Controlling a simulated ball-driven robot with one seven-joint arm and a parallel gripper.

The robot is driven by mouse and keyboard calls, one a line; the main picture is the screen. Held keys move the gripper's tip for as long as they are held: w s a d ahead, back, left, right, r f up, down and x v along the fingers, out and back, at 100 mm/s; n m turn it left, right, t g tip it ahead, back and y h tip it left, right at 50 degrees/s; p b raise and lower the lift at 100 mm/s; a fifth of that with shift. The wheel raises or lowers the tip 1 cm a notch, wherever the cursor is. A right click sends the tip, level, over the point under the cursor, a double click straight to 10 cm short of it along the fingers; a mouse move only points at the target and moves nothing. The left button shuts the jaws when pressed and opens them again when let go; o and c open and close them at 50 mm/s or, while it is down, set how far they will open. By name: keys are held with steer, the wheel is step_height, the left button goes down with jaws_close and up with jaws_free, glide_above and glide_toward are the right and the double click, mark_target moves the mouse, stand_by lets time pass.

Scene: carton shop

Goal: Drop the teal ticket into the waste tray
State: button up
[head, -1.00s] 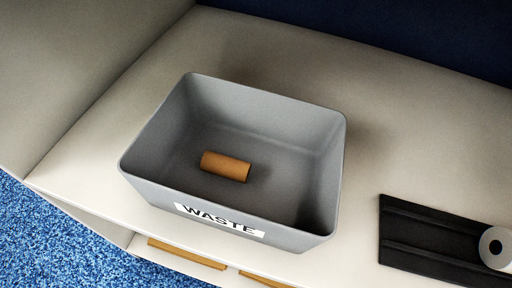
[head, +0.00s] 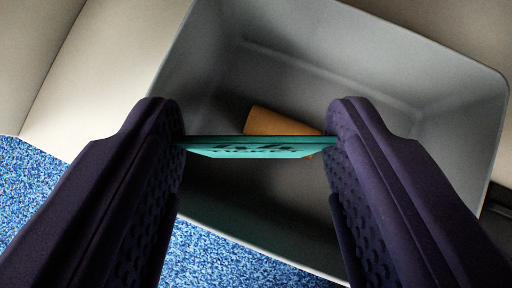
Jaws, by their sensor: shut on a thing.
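My gripper (head: 255,142) is shut on the teal ticket (head: 250,151), which spans between the two dark purple fingers. The ticket is seen nearly edge-on, with dark print on its face. The grey waste tray (head: 455,75) fills much of the view behind the gripper. The ticket and fingertips appear over the tray's open top; their exact height above it cannot be told. My fingers hide parts of the tray's walls and its front label.
The pale bench top (head: 100,75) is bare left of the tray. Blue carpet (head: 40,100) shows at lower left.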

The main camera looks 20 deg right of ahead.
mark_target(255, 154)
step_height(255, 154, down, 3)
steer(key=shift+f+b, duration=0.2)
steer(key=shift+b, duration=0.4)
steer(key=shift+f, duration=0.1)
steer(key=shift+f, duration=0.4)
steer(key=shift+f, duration=0.1)
steer(key=o, duration=1.1)
steer(key=shift+c, duration=0.2)
